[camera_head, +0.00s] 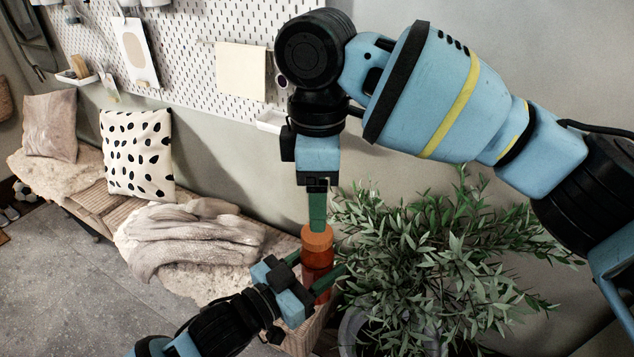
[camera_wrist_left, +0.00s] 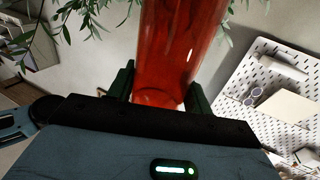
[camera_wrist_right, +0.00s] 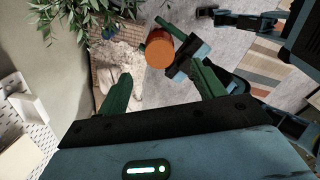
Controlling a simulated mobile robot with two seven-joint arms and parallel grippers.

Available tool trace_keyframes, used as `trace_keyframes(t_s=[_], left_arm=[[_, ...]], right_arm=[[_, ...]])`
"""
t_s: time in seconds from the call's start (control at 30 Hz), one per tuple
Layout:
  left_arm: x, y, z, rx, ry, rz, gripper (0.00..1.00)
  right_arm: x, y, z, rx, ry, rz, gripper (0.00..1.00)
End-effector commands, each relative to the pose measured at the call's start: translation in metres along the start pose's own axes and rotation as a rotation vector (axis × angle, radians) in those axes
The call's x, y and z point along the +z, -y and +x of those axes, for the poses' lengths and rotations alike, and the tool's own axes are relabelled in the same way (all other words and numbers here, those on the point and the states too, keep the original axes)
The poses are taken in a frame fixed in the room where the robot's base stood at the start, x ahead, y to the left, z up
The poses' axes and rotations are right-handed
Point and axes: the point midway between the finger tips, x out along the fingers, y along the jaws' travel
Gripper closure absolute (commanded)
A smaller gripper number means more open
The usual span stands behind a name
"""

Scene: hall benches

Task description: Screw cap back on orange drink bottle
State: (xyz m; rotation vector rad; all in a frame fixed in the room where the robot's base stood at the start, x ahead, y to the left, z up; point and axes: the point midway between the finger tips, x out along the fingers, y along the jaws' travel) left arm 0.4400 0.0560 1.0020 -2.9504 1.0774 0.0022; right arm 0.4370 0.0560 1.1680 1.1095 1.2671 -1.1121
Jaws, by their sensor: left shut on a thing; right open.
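The bottle (camera_head: 317,258) is a clear orange-red and stands upright at the lower centre of the head view. A solid orange cap (camera_head: 317,237) sits at its top; I cannot tell how tightly it is on. My left gripper (camera_head: 318,277) is shut around the bottle's body, which also fills the upper middle of the left wrist view (camera_wrist_left: 167,45). My right gripper (camera_head: 317,226) points straight down just above the cap, open and empty. In the right wrist view the cap (camera_wrist_right: 160,52) shows from above, beyond and between the spread fingers (camera_wrist_right: 161,88).
A leafy plant (camera_head: 440,260) stands close on the right of the bottle. A woven basket or bench end (camera_head: 303,338) is below it. A bench with a blanket (camera_head: 190,238) and cushions (camera_head: 138,152) runs along the wall at left. A white pegboard (camera_head: 190,55) hangs behind.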

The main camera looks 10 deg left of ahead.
Motion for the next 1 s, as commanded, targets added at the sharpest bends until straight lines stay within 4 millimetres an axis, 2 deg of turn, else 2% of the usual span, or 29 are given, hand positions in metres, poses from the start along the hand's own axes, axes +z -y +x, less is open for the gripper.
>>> trace_keyframes(t_s=[0.7,1.0], left_arm=[[0.000,0.000,0.000,0.000,-0.001,0.000,1.00],[0.000,0.000,0.000,0.000,-0.001,0.000,1.00]], right_arm=[[-0.001,-0.001,-0.009,0.000,0.000,-1.147,0.32],[-0.001,-0.002,-0.011,0.002,-0.002,-1.441,0.32]])
